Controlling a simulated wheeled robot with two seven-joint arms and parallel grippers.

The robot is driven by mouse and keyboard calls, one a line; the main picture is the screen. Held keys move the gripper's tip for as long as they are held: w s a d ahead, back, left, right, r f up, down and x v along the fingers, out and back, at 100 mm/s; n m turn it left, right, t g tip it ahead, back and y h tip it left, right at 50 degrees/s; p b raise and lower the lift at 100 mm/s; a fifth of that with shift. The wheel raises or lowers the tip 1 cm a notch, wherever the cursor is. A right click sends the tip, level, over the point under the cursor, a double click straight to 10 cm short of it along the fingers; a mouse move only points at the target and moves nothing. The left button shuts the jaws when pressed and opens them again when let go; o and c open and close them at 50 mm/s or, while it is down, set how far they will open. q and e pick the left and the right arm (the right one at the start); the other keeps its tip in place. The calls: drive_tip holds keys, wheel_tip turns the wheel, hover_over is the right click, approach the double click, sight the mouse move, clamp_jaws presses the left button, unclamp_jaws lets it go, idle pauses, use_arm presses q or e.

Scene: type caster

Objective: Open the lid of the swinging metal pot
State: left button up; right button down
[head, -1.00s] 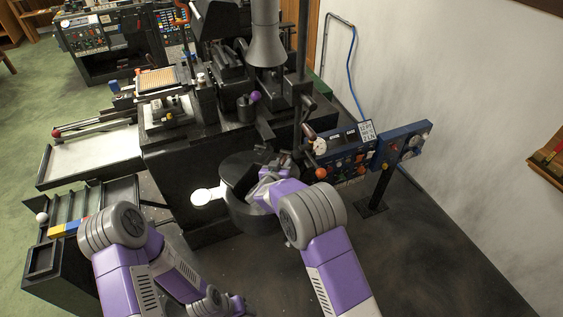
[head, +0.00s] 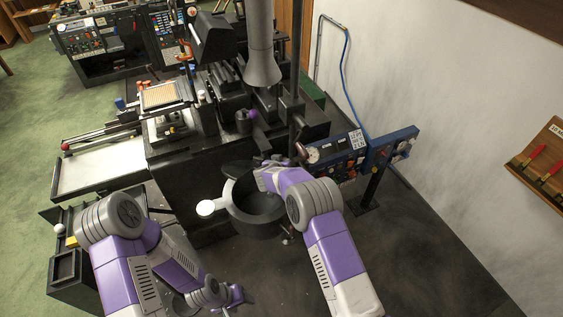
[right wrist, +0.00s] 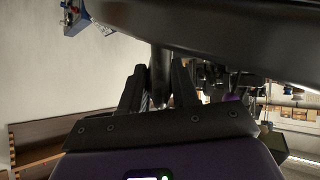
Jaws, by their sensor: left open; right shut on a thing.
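The dark round metal pot (head: 262,226) hangs at the front of the black machine, and its open mouth and hollow inside show in the head view. Its dark lid (head: 238,168) is swung up at the back of the rim, partly hidden by my right arm. My right gripper (head: 268,163) is at the lid's edge. In the right wrist view its fingers (right wrist: 160,88) are shut on a thin dark bar (right wrist: 160,68), seemingly the lid's handle, below a large dark curved surface. My left gripper (head: 238,296) is open and empty, low in front of the pot.
A blue control panel (head: 393,146) on a post stands to the right. The black machine (head: 185,168) fills the space behind.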

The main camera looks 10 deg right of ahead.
drive_tip(key=shift+w+r, duration=0.1)
drive_tip(key=shift+r, duration=0.05)
drive_tip(key=c, duration=0.8)
unclamp_jaws()
drive_tip(key=shift+c, duration=0.2)
drive_tip(key=shift+b+v, duration=0.4)
drive_tip(key=shift+v, duration=3.35)
